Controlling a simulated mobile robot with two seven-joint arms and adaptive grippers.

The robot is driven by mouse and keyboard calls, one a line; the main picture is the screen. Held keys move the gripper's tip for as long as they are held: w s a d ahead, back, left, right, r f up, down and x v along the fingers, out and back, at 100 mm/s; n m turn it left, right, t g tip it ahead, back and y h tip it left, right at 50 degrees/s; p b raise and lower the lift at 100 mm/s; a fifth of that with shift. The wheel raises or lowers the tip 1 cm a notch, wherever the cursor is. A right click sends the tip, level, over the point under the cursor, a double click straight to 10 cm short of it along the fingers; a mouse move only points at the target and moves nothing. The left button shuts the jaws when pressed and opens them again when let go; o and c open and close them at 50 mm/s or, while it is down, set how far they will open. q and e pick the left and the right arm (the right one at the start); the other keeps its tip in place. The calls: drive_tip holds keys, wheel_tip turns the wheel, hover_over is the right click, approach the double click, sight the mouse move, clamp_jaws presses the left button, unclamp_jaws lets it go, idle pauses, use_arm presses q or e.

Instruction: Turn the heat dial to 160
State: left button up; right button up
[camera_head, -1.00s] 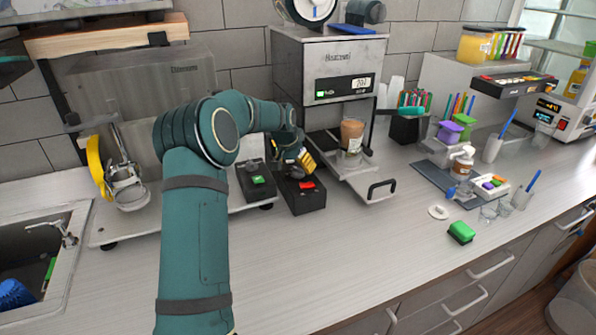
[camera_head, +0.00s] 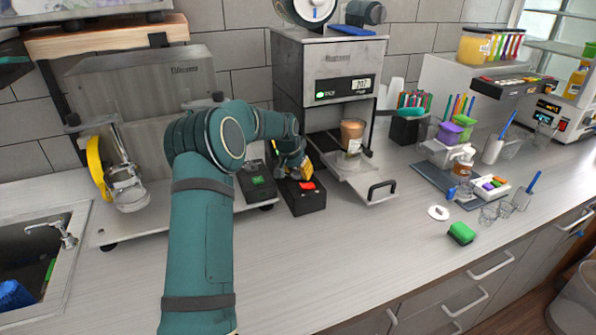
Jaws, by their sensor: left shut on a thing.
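The cup sealer (camera_head: 330,62) is a steel box with a lit display (camera_head: 361,84) on its front; the digits are small, seemingly 207. My left gripper (camera_head: 300,168) is low at the sealer's left front, just above a black box with a red switch (camera_head: 306,186). It is shut on a small part there, apparently the heat dial. The dial's face and scale are hidden by the hand. A brown-filled cup (camera_head: 352,133) stands upright in the sealer's holder. My right gripper is out of view.
A pull-out tray with a black handle (camera_head: 381,189) juts from the sealer. A black box with a green switch (camera_head: 257,181) sits left of the red one. The front counter is largely clear.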

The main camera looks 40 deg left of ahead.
use_arm(q)
drive_tip(key=shift+m, duration=0.3)
drive_tip(key=m+h+p, duration=0.1)
drive_tip(key=m, duration=0.1)
drive_tip(key=shift+m, duration=0.3)
drive_tip(key=shift+m+h+p, duration=0.7)
drive_tip(key=shift+m+h, duration=0.1)
drive_tip(key=shift+m, duration=1)
drive_tip(key=shift+g, duration=0.4)
